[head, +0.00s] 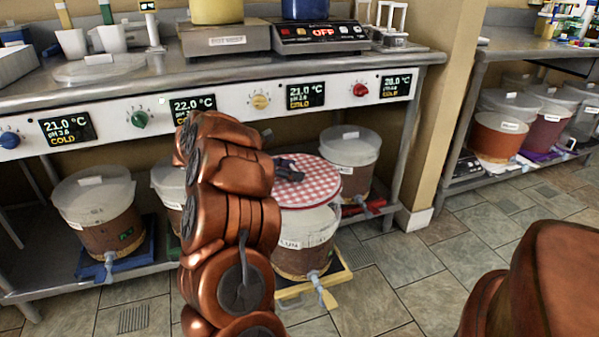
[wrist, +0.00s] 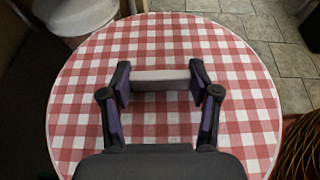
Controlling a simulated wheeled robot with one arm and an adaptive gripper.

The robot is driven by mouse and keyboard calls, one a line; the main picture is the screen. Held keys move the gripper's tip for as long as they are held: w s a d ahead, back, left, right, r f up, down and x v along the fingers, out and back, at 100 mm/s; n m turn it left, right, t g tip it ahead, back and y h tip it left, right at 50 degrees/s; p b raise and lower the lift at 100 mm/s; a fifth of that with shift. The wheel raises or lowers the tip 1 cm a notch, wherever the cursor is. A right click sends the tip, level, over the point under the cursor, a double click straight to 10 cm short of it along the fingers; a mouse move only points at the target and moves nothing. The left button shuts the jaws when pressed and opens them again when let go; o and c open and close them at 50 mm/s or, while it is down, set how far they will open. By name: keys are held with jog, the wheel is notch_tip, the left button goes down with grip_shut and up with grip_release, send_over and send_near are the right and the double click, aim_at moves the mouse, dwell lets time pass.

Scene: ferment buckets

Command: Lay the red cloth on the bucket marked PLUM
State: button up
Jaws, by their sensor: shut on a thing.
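The red cloth (head: 323,187) is a round, stiff-looking red-and-white checked disc with a pale bar handle on top. My gripper (head: 290,172) is shut on this bar from above, and in the wrist view my gripper (wrist: 160,88) grips both ends of it. The cloth fills most of the wrist view (wrist: 82,82). In the head view the cloth is over a white-topped bucket (head: 308,228) on a yellow tray; I cannot tell whether they touch. The bucket's label is too small to read surely, and my arm hides its left side.
Lidded buckets stand to the left (head: 98,210), behind my arm (head: 168,185) and to the right (head: 347,160). The steel counter with its control panel (head: 325,92) runs above them. A tan pillar (head: 442,110) stands at right. The tiled floor in front (head: 385,300) is clear.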

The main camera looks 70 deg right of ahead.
aim_at(299, 186)
jog(key=shift+s+d+f+m+g+y, duration=0.15)
jog(key=shift+s+m, duration=0.1)
jog(key=shift+s, duration=0.3)
jog(key=shift+s+d+m+g+y, duration=0.15)
jog(key=shift+s+m, duration=0.1)
jog(key=shift+s, duration=0.25)
notch_tip(299, 186, down, 5)
jog(key=shift+f+b, duration=0.2)
jog(key=shift+b, duration=0.55)
jog(key=shift+w+a+b, duration=0.1)
jog(key=shift+b, duration=1.3)
dwell(0.8)
jog(key=shift+f+b, duration=0.75)
jog(key=shift+b, duration=1.1)
dwell(1.9)
